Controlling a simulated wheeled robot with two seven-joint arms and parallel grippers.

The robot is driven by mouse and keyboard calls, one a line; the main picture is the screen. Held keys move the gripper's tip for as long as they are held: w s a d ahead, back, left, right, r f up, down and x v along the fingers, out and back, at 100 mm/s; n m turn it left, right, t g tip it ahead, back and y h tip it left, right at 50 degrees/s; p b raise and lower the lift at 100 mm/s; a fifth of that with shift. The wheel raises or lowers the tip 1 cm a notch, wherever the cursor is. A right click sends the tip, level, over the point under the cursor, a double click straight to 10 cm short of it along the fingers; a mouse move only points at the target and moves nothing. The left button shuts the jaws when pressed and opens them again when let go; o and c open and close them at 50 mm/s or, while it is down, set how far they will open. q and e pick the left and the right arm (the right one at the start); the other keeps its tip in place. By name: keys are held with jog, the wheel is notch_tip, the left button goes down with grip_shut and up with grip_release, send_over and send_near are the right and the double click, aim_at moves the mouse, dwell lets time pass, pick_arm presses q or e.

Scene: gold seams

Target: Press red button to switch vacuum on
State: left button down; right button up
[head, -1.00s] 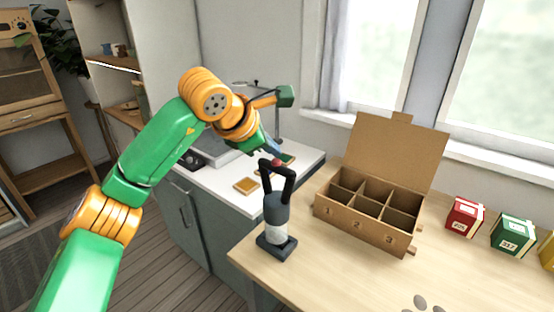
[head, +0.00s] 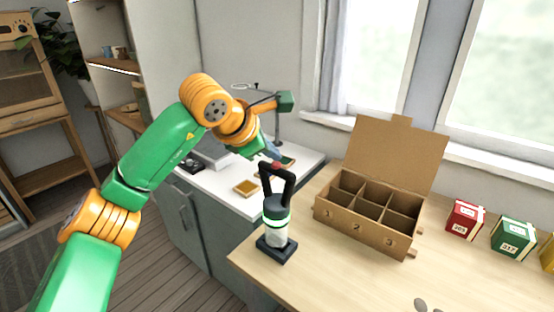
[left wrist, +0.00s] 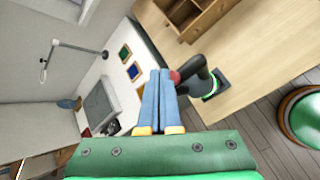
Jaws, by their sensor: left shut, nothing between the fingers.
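The vacuum (head: 276,228) is a dark upright device with a black looped handle on a square base, at the left corner of the wooden table. A bright green ring glows around its body. The red button (head: 277,165) is on top of the handle. It also shows in the left wrist view (left wrist: 175,76), beside the blue fingertips. My left gripper (head: 272,154) is shut and empty, with its tips just above the red button. I cannot tell whether they touch it. The fingers show side by side in the left wrist view (left wrist: 159,76). My right gripper is not in view.
An open cardboard box (head: 366,229) with several compartments stands right of the vacuum. Red (head: 465,218), green (head: 513,236) and yellow boxes are farther right. A white counter (head: 222,182) with a sink and small coloured tiles lies behind. The table front is mostly clear.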

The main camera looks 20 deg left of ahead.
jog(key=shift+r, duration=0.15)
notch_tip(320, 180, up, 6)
jog(key=p, duration=0.5)
jog(key=shift+p, duration=0.3)
